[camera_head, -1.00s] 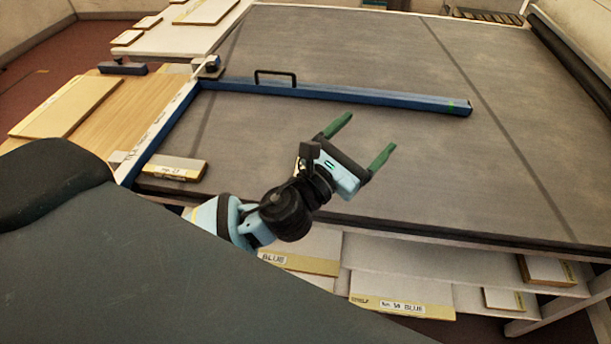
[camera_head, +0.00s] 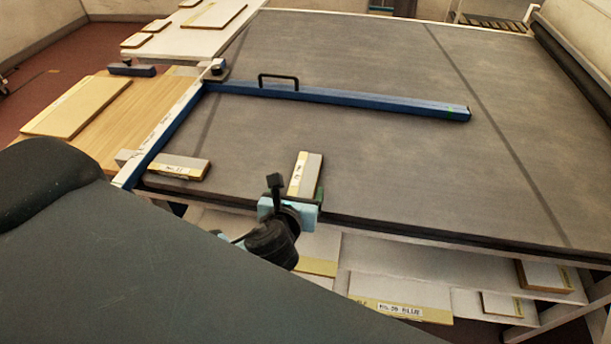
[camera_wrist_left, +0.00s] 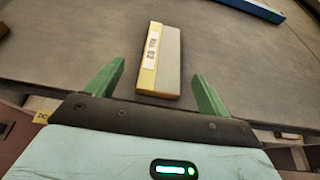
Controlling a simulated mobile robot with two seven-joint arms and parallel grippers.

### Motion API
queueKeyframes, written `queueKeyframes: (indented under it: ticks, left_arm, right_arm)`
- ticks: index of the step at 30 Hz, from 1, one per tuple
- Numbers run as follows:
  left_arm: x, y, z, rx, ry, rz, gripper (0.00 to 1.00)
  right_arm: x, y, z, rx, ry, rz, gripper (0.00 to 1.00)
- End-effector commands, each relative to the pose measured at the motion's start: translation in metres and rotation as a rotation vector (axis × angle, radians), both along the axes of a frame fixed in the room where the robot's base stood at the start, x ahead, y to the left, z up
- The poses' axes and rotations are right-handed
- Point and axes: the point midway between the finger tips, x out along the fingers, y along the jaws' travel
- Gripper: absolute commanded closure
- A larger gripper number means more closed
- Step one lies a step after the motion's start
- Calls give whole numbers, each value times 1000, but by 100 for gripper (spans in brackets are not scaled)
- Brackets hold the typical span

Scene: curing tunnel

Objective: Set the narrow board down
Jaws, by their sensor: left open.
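A narrow board (camera_head: 306,174) with a grey top and a pale labelled edge lies flat on the dark grey bed (camera_head: 400,170), near its front edge. My left gripper (camera_head: 306,195) is at the board's near end; its arm hides part of the fingers in the head view. In the left wrist view, the open green fingers (camera_wrist_left: 160,72) stand on either side of the board (camera_wrist_left: 170,62), with a gap on both sides. My right gripper is not in view.
A blue bar (camera_head: 370,100) with a black handle crosses the bed beyond the board. A second small labelled board (camera_head: 180,167) lies to the left, by the blue-and-white rail (camera_head: 160,140). Shelves below the bed hold several boards. The bed's right side is clear.

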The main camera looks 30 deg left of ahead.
Motion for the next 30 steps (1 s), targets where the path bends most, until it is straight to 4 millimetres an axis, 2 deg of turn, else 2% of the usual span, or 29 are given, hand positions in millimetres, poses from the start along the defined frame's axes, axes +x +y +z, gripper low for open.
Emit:
queueKeyframes:
  ticks: [8, 18, 28, 30]
  left_arm:
    - [12, 2, -5, -1, -1, 0, 20]
    - [51, 9, -19, 1, -3, 0, 20]
    - [56, 11, -22, 0, -1, -1, 20]
    - [56, 11, -22, 0, -1, -1, 27]
  right_arm:
    - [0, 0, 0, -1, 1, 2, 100]
    - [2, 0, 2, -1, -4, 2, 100]
    - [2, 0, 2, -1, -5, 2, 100]
    - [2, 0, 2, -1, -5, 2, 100]
